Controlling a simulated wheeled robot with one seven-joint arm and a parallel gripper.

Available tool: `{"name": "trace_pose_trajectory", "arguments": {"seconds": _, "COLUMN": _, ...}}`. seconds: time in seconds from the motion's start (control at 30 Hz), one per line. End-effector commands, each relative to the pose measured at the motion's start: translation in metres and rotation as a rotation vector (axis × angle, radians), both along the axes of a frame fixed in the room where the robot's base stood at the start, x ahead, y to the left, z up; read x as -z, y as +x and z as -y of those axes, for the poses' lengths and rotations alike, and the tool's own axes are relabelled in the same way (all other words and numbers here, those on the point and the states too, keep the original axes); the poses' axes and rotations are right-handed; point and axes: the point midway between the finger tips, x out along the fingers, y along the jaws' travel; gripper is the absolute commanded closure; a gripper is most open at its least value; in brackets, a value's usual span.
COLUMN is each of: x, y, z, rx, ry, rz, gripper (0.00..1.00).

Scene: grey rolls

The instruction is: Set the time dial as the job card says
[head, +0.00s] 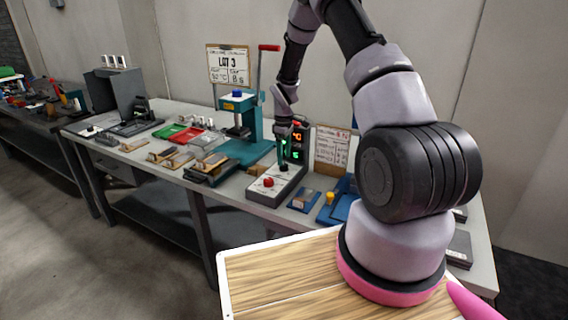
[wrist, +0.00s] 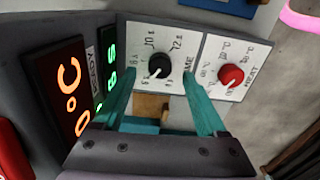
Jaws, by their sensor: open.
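The job card (head: 228,64) stands on the bench at the back; it reads LOT 3, with small lines that look like 50 °C and 8 s. The time dial (wrist: 158,65) is a black knob on a white scale plate, with 10 and 12 legible. Its white mark is too small to read surely. My gripper (wrist: 160,73) is open, its teal fingers on either side of the black knob; contact cannot be told. In the head view my gripper (head: 284,166) is over the control box (head: 277,188), hiding the dial.
A red heat knob (wrist: 230,75) sits right of the time dial. An orange °C display (wrist: 68,90) and a green seconds display (wrist: 108,70), possibly 8, are left. A teal press (head: 255,125) stands behind, left.

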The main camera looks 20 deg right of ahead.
Motion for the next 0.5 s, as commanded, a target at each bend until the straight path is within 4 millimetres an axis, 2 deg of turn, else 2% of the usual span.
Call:
{"name": "trace_pose_trajectory", "arguments": {"seconds": 0.03, "x": 0.01, "y": -0.001, "z": 0.0, "rx": -0.001, "ry": 0.0, "rz": -0.003, "gripper": 0.26}}
{"name": "trace_pose_trajectory", "arguments": {"seconds": 0.2, "x": 0.029, "y": 0.0, "z": 0.0, "rx": 0.0, "ry": 0.001, "rz": -0.001, "gripper": 0.26}}
{"name": "trace_pose_trajectory", "arguments": {"seconds": 0.5, "x": 0.035, "y": 0.0, "z": 0.0, "rx": 0.0, "ry": 0.0, "rz": 0.001, "gripper": 0.26}}
